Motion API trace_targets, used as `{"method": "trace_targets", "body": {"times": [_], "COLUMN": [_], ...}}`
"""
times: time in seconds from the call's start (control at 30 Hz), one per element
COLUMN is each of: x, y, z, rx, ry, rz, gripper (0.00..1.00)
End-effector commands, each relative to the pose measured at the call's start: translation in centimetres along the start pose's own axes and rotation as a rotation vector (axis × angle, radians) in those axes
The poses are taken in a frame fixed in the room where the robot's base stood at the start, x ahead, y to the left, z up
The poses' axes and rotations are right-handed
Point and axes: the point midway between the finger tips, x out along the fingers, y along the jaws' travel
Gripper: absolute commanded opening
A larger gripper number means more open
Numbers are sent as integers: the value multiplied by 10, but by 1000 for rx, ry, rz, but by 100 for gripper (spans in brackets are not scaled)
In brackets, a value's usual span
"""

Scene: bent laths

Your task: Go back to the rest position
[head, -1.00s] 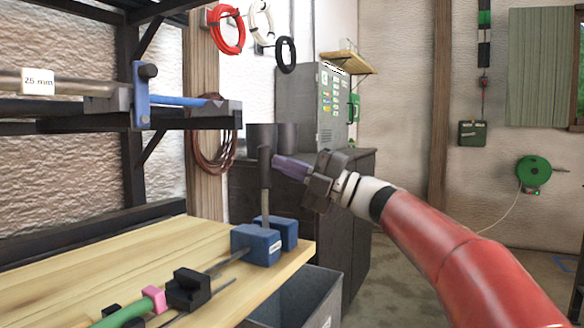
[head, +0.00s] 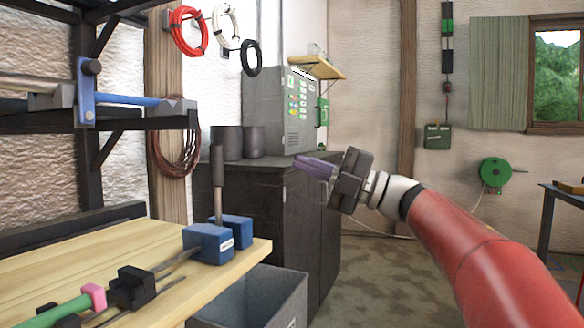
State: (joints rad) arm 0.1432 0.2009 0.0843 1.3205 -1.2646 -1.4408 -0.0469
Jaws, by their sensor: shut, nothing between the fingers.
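My gripper (head: 316,165) is at the middle of the head view, at the end of my red arm. Its purple fingers are shut and point left, with nothing between them. It is in the air, in front of the dark cabinet (head: 262,205), and apart from the wooden bench (head: 150,262) at the lower left.
Blue blocks (head: 209,243) with an upright rod (head: 217,180) stand near the bench's right end. A grey bin (head: 262,295) is below that end. A rack (head: 60,122) is on the left. Another table (head: 548,225) stands at the right. Floor (head: 385,270) between is clear.

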Motion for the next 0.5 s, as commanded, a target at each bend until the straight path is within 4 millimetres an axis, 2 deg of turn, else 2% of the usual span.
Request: {"method": "trace_targets", "body": {"times": [0.37,0.5], "x": [-2,-1], "y": [2,14], "z": [0,6], "rx": [2,26], "ry": [-8,-126], "rz": [3,53], "gripper": [0,0]}}
